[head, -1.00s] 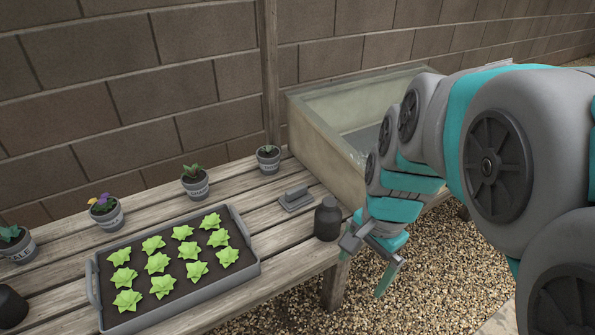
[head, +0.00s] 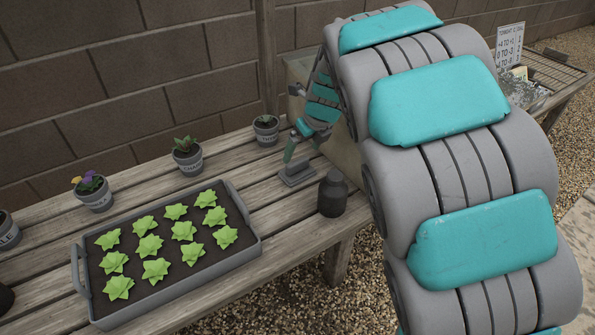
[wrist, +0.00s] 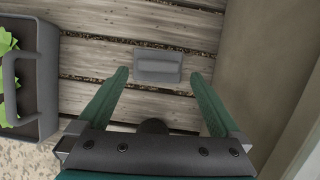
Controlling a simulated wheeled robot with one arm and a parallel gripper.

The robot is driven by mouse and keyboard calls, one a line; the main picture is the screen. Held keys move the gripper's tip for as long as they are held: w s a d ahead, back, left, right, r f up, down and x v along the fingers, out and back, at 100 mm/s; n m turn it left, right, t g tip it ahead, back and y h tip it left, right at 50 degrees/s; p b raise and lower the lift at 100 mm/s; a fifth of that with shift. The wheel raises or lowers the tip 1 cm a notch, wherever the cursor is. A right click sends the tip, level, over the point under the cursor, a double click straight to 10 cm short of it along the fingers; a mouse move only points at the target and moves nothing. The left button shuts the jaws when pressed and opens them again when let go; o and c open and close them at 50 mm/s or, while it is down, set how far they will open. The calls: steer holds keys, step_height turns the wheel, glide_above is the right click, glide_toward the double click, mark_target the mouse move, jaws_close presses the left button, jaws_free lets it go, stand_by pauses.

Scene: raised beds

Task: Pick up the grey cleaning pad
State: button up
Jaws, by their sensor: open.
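The grey cleaning pad (head: 297,174) lies flat on the wooden bench, between the seedling tray and the stone trough. In the wrist view the pad (wrist: 158,66) lies just beyond the fingertips, roughly centred between them, with its raised handle bar on top. My gripper (wrist: 162,76) is open and empty, its two green fingers spread wider than the pad. In the head view my gripper (head: 291,120) is above and just behind the pad, with one finger pointing down close to it. The other finger is hard to make out there.
A dark jar (head: 332,194) stands near the pad at the bench's front edge. A grey tray of seedlings (head: 257,248) is to the left. A small potted plant (head: 266,130) stands behind the pad. The trough wall (wrist: 262,75) rises close on the right.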

mark_target(297, 161)
steer(key=x, duration=0.6)
steer(key=shift+s+f, duration=0.1)
steer(key=c, duration=1.1)
step_height(297, 161, up, 10)
steer(key=shift+r, duration=0.1)
